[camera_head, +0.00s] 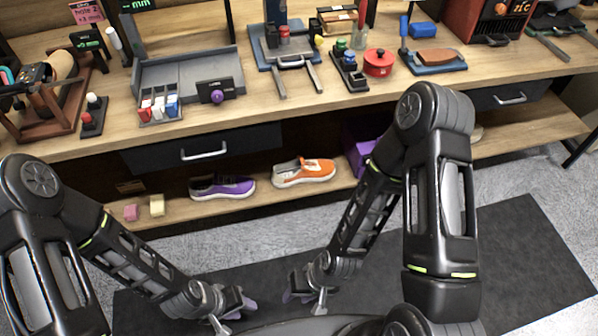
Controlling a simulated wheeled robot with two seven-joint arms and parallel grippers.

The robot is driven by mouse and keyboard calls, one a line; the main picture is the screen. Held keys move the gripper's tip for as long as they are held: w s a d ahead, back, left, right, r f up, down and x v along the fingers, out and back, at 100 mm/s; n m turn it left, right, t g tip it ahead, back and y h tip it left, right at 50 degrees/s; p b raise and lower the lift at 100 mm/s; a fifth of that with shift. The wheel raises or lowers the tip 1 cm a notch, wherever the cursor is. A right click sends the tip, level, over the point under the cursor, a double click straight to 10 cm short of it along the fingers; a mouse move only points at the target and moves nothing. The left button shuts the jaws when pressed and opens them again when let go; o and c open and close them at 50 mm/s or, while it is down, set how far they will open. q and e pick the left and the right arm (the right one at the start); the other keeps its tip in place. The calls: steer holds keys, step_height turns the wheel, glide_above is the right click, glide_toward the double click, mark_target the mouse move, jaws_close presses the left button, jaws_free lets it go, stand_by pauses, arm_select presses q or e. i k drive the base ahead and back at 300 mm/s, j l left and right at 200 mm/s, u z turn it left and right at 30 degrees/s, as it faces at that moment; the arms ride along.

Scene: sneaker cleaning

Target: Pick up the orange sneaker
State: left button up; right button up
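The orange sneaker (303,174) sits upright on the low shelf under the workbench, with a pale sole and laces. My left gripper (240,303) is low over the dark mat, in front of and below the shelf. My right gripper (297,295) is also low over the mat, to the right of the left one. Both are well apart from the sneakers, and neither visibly holds anything. Their fingers are too small to tell open from shut.
The low shelf (175,212) also bears a pink block (131,212), a beige block (157,204) and a purple box (361,155), partly behind my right arm. The benchtop (330,98) and a drawer (205,148) overhang the shelf. The dark mat (520,260) is clear.

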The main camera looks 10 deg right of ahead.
mark_target(304, 168)
steer(key=l, duration=1.1)
steer(key=i+l, duration=0.1)
steer(key=l, duration=1)
steer(key=i+l, duration=0.1)
steer(key=l, duration=2.05)
